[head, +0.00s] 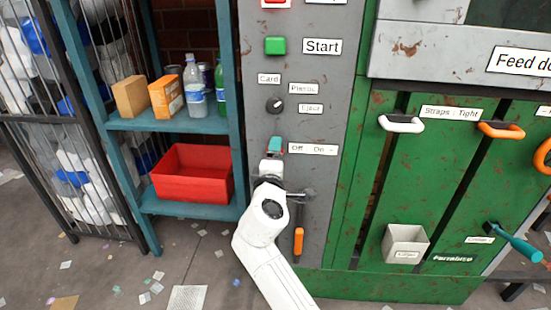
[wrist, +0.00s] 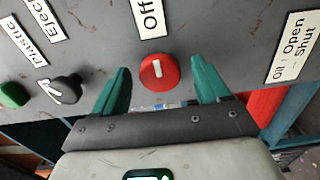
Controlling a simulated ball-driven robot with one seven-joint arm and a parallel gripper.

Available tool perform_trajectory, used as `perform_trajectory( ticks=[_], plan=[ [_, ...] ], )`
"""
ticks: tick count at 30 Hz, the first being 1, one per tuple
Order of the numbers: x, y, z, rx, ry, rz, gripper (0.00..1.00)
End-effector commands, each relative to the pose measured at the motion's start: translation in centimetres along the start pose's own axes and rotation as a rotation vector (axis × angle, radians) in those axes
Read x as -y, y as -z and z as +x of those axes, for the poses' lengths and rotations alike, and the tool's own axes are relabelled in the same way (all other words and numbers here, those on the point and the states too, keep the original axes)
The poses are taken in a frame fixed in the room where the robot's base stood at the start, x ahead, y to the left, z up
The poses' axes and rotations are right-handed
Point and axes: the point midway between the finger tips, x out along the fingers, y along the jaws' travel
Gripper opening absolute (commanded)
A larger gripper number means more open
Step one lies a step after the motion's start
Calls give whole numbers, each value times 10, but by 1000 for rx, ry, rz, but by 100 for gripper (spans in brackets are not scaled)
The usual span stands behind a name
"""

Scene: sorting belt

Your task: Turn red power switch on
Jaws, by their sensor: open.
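The red power switch (wrist: 159,72) is a round red knob with a white mark that stands nearly upright in the wrist view. Its label (wrist: 151,17), of which "Off" is readable there, lies just above it. The label reads "Off - On" in the head view (head: 313,149). My gripper (wrist: 162,80) is open, with one teal finger on each side of the knob and a visible gap on both sides. In the head view my gripper (head: 275,146) is at the grey panel, left of the label, and hides the knob.
On the grey panel (head: 302,100) are a green Start button (head: 275,45) and a black selector knob (head: 275,105) above my gripper. A teal shelf (head: 165,122) with a red bin (head: 192,172) stands left.

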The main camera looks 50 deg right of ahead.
Motion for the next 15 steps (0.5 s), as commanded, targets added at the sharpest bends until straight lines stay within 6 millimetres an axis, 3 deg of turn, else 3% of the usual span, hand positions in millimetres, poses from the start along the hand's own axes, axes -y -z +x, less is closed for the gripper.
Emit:
perform_trajectory(
  ticks=[5,15],
  plan=[
    [0,1,-11,-1,1,-1,75],
    [0,1,-74,-3,1,-1,75]
  ],
)
